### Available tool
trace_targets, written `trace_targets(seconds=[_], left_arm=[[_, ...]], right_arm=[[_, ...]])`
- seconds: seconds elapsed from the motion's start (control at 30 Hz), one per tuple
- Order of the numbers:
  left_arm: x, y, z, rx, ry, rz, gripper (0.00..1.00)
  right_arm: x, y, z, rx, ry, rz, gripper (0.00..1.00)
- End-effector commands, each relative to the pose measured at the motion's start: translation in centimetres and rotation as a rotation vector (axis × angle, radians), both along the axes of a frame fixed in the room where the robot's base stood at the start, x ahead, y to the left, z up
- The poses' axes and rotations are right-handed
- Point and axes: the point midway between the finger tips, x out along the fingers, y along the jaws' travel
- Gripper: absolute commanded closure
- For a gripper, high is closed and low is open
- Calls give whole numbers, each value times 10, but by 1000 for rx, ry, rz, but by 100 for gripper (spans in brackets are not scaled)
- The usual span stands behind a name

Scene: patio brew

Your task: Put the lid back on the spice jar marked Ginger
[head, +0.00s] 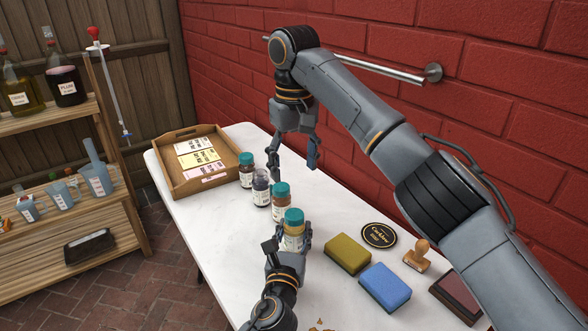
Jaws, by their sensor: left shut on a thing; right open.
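My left gripper (287,246) is shut on a spice jar with yellowish contents (292,230), nearest me in the row. A teal lid (294,215) sits on top of this jar; I cannot tell how firmly it is seated. My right gripper (294,172) is open and empty, above the table behind the jars, fingers pointing down. A reddish-brown jar with a teal lid (281,197) and a dark jar (261,189) that shows no teal lid stand beyond, then another teal-lidded jar (246,171). The jar labels are too small to read, so I cannot confirm which is Ginger.
A wooden tray with cards (228,157) lies at the table's far end. A yellow-green sponge (348,254), a blue sponge (384,287), a round black sign (379,235), a stamp (418,256) and a dark red pad (455,298) lie at right. The white table's (215,235) left side is clear.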

Motion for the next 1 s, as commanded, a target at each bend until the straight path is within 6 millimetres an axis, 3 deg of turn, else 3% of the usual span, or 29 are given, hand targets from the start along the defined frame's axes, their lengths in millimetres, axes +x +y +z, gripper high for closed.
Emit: trace_targets(seconds=[0.1,0.13,0.23,0.67,1.0], left_arm=[[0,0,0,0,0,0,100],[0,0,0,0,0,0,52],[0,0,0,0,0,0,32],[-7,1,-1,0,1,0,30],[-73,12,-2,0,3,-1,30]], right_arm=[[0,0,0,0,0,0,33],[0,0,0,0,0,0,33],[0,0,0,0,0,0,33],[0,0,0,0,0,0,33],[0,0,0,0,0,0,33]])
